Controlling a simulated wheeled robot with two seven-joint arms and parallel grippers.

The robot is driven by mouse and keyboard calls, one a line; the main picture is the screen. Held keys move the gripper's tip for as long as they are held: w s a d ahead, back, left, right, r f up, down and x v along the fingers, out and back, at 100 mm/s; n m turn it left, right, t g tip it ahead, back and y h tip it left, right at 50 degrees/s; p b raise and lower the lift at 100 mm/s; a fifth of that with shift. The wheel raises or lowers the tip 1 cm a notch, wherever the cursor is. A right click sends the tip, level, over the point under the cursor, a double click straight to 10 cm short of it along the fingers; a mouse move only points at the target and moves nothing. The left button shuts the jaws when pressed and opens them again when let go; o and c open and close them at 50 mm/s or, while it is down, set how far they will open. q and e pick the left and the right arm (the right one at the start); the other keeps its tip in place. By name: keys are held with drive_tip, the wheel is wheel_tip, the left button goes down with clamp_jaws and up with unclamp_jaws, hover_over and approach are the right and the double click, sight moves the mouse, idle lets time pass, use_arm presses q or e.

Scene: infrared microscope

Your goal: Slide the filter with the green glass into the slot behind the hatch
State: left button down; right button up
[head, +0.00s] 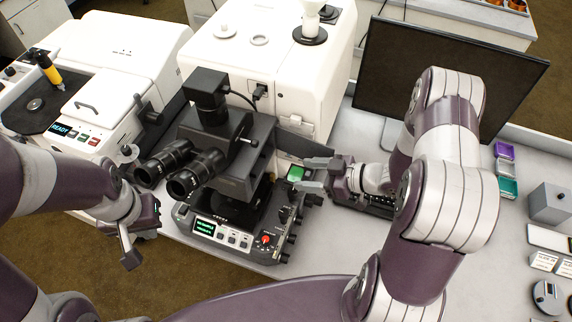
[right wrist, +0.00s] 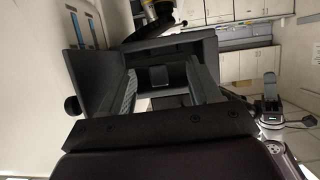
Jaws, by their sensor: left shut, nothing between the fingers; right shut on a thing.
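The filter with the green glass (head: 296,173) shows in the head view at the right side of the black microscope (head: 245,150). My right gripper (head: 304,175) is shut on it, its fingers pointing left toward the microscope. In the right wrist view the two fingers (right wrist: 165,88) reach into a dark housing (right wrist: 190,48). A dark square piece (right wrist: 158,77) shows between them; I cannot tell whether it is the filter. A dark panel, apparently the open hatch (right wrist: 88,82), stands left of the fingers. The slot is not clearly visible. My left gripper (head: 130,257) is shut and empty, left of the microscope.
A white cabinet (head: 290,85) stands behind the microscope, and a dark monitor (head: 450,90) stands behind my right arm. A white instrument (head: 115,65) is at the left. Small coloured trays (head: 507,187) and a grey box (head: 550,203) lie at the right.

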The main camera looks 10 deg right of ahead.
sight(296, 174)
drive_tip(key=shift+w+a, duration=0.2)
drive_tip(key=shift+a, duration=0.05)
drive_tip(key=shift+w+a+f, duration=0.15)
drive_tip(key=shift+w+a, duration=0.25)
drive_tip(key=shift+a, duration=0.15)
drive_tip(key=shift+w+a+f+b, duration=0.1)
drive_tip(key=shift+w+a+b, duration=0.35)
drive_tip(key=shift+a+b, duration=0.2)
drive_tip(key=shift+w+a+f+b, duration=0.1)
drive_tip(key=shift+w+a+b, duration=0.15)
drive_tip(key=shift+a, duration=0.25)
drive_tip(key=shift+w+a+f+b, duration=0.1)
drive_tip(key=shift+w+a, duration=0.25)
drive_tip(key=shift+a, duration=0.1)
drive_tip(key=shift+r, duration=0.1)
drive_tip(key=shift+w+a, duration=0.3)
drive_tip(key=shift+a, duration=0.15)
drive_tip(key=shift+w+a, duration=0.2)
drive_tip(key=shift+a, duration=0.1)
